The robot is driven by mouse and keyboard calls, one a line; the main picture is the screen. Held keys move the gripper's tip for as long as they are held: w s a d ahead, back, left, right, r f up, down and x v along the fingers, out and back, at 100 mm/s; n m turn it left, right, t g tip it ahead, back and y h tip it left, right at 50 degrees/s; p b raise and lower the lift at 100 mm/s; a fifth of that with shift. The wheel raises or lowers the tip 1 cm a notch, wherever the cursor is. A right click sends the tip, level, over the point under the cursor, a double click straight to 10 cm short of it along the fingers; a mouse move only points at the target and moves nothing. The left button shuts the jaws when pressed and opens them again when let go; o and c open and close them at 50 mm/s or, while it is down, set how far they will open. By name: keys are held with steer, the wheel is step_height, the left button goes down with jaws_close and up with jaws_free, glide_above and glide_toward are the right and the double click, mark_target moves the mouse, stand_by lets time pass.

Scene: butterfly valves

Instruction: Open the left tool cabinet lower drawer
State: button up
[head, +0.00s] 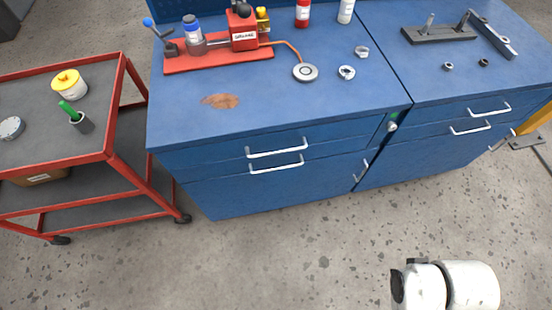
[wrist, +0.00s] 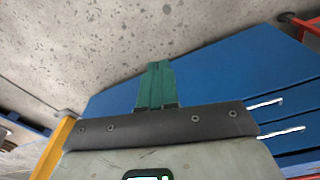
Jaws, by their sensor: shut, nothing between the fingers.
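The left tool cabinet (head: 200,170) is blue and stands in the middle of the head view. Its upper drawer handle (head: 276,147) is a white bar. The lower drawer handle (head: 276,164) is a similar bar just below it, and both drawers look closed. My gripper (wrist: 158,64) has green fingers, which are together with nothing between them. In the wrist view the fingers point at floor and a blue cabinet side, apart from the white handles (wrist: 283,132) at the right. Which cabinet these handles belong to I cannot tell. My gripper is out of the head view.
A red cart (head: 110,155) stands left of the cabinet. A second blue cabinet (head: 430,160) adjoins on the right, with a yellow post (head: 534,119) beyond it. A red-based pump set (head: 218,60) and nuts lie on top. The floor (head: 300,250) in front is clear.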

steer(key=shift+o, duration=0.7)
steer(key=shift+w+a+f, duration=0.1)
steer(key=shift+w+f, duration=0.1)
steer(key=shift+f, duration=0.05)
steer(key=o, duration=0.3)
steer(key=w+a+f+t+y+b, duration=0.1)
steer(key=w+a+f+b, duration=0.2)
steer(key=w+f, duration=0.1)
steer(key=shift+w+a+f+t+y, duration=0.15)
steer(key=shift+w+f+t+y, duration=0.15)
steer(key=shift+f+y, duration=0.15)
steer(key=shift+o, duration=1.1)
steer(key=w+a+f+m+t+y+b, duration=0.1)
steer(key=w+a+f+t+y+b, duration=0.1)
steer(key=w+a+f+b, duration=0.3)
steer(key=shift+w+a+f+y, duration=0.55)
steer(key=shift+w+a, duration=0.35)
steer(key=shift+w, duration=0.35)
steer(key=w+a+f+m+t+y+b, duration=0.2)
steer(key=w+a+f+m+t+b, duration=0.1)
steer(key=w+a, duration=0.5)
steer(key=w+a+f+m+t+y+b, duration=0.2)
steer(key=w+a+f+m+t+b, duration=0.2)
steer(key=w+a, duration=0.4)
steer(key=w+m+t+b, duration=0.1)
steer(key=w+m, duration=0.1)
steer(key=w, duration=0.4)
steer(key=shift+w+a+m+y+b, duration=0.25)
steer(key=shift+m+y+b, duration=0.05)
steer(key=shift+m+b, duration=0.1)
